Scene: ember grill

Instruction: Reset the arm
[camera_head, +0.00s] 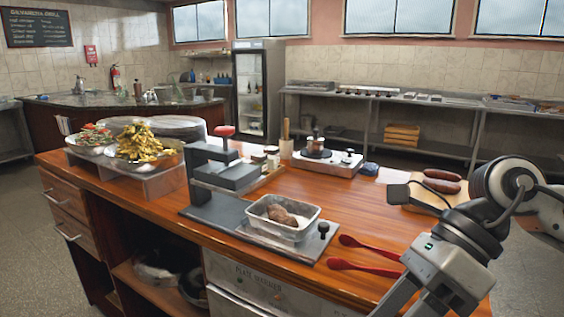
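My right arm comes in from the right edge, over the front right of the wooden counter (345,205). Its wrist is bent downward, and the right gripper (412,300) is at the bottom edge of the picture. The fingertips are cut off there, so whether it is open or shut does not show. It is to the right of and nearer than the two red utensils (362,267). No held object shows. My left arm and gripper are not in the picture.
A foil tray (256,221) with a brown piece of food sits on a grey press machine (222,172). Bowls of fries (147,147) and salad stand at left. Sausages (441,180) lie on a board (428,204) beside my arm. The counter's middle is fairly clear.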

